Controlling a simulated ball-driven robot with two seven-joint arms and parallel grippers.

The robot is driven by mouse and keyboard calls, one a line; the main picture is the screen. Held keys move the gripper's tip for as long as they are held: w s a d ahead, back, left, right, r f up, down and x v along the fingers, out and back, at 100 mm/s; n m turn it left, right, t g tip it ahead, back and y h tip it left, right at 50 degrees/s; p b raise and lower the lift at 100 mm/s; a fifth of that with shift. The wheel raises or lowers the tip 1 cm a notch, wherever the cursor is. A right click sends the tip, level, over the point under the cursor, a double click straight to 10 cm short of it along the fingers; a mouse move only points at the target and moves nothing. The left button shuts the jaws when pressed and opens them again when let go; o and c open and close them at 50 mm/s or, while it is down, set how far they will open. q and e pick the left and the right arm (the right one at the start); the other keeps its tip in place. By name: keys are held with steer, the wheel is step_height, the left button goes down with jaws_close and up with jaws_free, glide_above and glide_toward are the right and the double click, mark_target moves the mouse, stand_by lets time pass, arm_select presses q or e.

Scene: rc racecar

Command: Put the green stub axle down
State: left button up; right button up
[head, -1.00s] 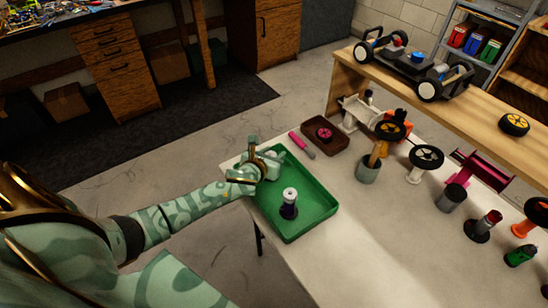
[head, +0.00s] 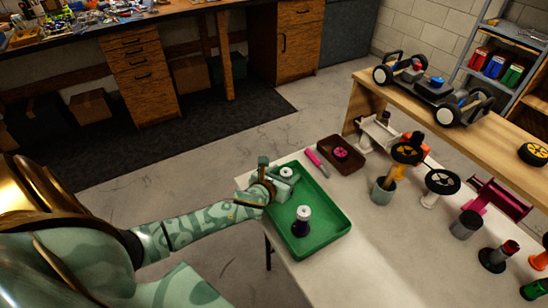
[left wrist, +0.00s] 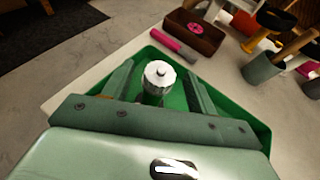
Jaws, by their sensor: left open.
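The green stub axle (left wrist: 158,75) stands upright in the green tray (head: 325,228), near its far left corner. It shows a white ribbed cap with a dark centre; its lower body is mostly hidden. Its cap also shows in the head view (head: 287,172). My left gripper (head: 282,178) is at that corner, its fingers open on either side of the axle, with gaps visible in the left wrist view (left wrist: 160,82). A dark part with a white cap (head: 302,221) stands in the tray nearer the front. My right gripper is not in view.
A pink-handled tool (head: 316,162) and a brown tray (head: 341,155) with a pink part lie behind the green tray. A grey-green cup (head: 382,191) stands to the right. A car chassis (head: 433,88) sits on the raised shelf.

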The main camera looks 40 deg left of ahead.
arm_select(q)
steer(key=p+v, duration=0.2)
steer(key=v, duration=0.6)
steer(key=shift+s, duration=0.25)
steer(key=shift+r, duration=0.1)
